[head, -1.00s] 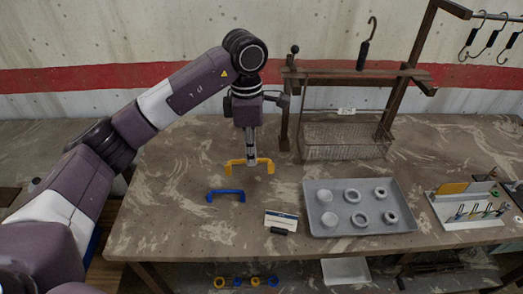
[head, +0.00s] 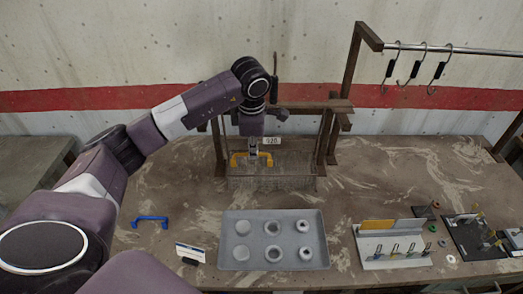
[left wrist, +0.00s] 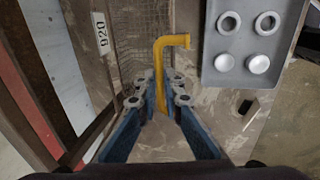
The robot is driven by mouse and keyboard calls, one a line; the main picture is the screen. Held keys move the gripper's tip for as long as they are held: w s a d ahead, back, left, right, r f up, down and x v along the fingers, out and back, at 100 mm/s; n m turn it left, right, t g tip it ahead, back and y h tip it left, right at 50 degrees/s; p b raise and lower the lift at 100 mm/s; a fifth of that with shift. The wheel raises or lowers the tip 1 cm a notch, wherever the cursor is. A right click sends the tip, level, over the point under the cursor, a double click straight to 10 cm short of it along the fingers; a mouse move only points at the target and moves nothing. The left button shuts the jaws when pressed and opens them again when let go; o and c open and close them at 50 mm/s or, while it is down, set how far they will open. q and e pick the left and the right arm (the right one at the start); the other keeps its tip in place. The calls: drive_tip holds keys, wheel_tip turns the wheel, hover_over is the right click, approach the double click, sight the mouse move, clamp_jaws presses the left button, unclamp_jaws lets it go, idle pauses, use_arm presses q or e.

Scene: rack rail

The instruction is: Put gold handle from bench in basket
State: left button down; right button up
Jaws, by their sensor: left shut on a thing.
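The gold handle (head: 238,160) is a yellow-gold bent bar. My left gripper (head: 254,153) is shut on it and holds it up in front of the wire basket (head: 290,184), which stands under a wooden frame at the back of the bench. In the left wrist view the handle (left wrist: 158,62) sits between the two blue-sided fingers of the gripper (left wrist: 158,98). The basket mesh lies behind and around the handle in the head view; I cannot tell whether the handle is above or inside it. My right gripper is not in view.
A blue handle (head: 150,219) lies on the bench (head: 365,190) at the left. A grey tray (head: 232,262) with several round parts is in front of the basket. Hooks (head: 436,75) hang from a rail at upper right.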

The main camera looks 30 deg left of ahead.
use_arm(q)
drive_tip(key=w+a+f+b, duration=0.1)
drive_tip(key=f+b, duration=0.1)
drive_tip(key=f, duration=0.1)
drive_tip(key=w+f+b, duration=0.1)
drive_tip(key=f+b, duration=0.1)
drive_tip(key=f, duration=0.1)
drive_tip(key=w+a+f+b, duration=0.1)
drive_tip(key=f+b, duration=0.2)
drive_tip(key=shift+w+a+f, duration=0.3)
drive_tip(key=shift+w+a, duration=0.05)
drive_tip(key=shift+w, duration=0.05)
drive_tip(key=shift+f+b, duration=1.7)
drive_tip(key=shift+f, duration=0.7)
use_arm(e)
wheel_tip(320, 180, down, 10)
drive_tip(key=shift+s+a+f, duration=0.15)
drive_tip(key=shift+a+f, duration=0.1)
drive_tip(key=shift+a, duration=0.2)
use_arm(q)
drive_tip(key=c, duration=2)
unclamp_jaws()
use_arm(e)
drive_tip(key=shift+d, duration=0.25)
use_arm(q)
drive_tip(key=shift+r, duration=0.15)
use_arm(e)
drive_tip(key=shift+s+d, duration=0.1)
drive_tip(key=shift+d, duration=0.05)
